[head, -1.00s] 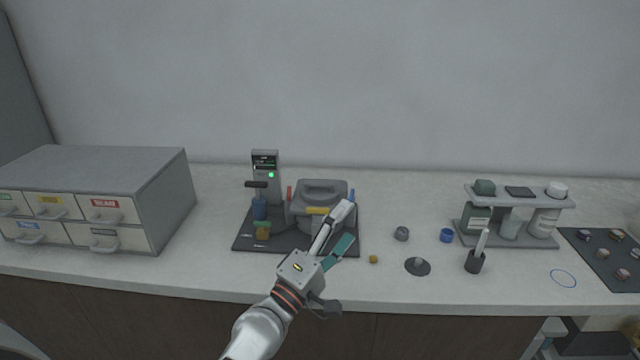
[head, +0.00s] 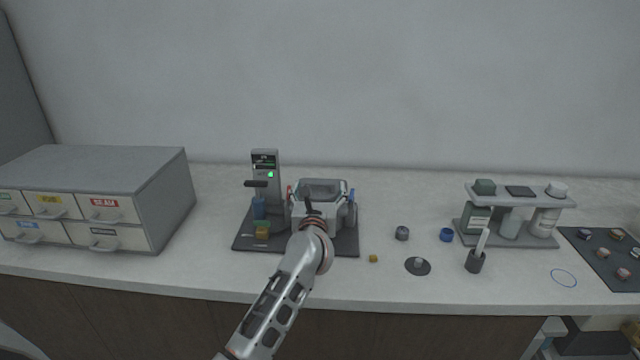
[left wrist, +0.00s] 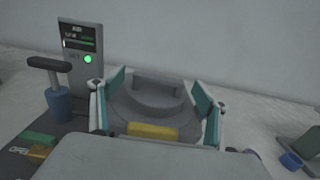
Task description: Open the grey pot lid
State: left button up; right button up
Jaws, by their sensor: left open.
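The grey pot lid (left wrist: 150,102) sits closed on the pot, with a raised handle bar (left wrist: 157,87) on top and a yellow block (left wrist: 153,131) at its front. In the head view the lid (head: 320,187) shows just beyond my left gripper (head: 318,190), whose wrist hides the pot's front. In the left wrist view my left gripper (left wrist: 160,103) is open. Its teal-padded fingers are spread to the left and right of the lid's handle. I cannot tell whether they touch anything. My right gripper is not in view.
A grey press column (head: 265,175) with a green light and a black lever stands left of the pot on a dark mat (head: 345,243). A drawer cabinet (head: 150,190) is at the left. Small parts and a rack (head: 520,200) are at the right.

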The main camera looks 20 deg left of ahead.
aim_at(320, 182)
pick_arm(q)
jog(key=shift+x, duration=1.5)
jog(key=c, duration=1.6)
jog(key=shift+w+a+r, duration=0.1)
jog(key=shift+a+r, duration=0.05)
jog(key=shift+r, duration=0.35)
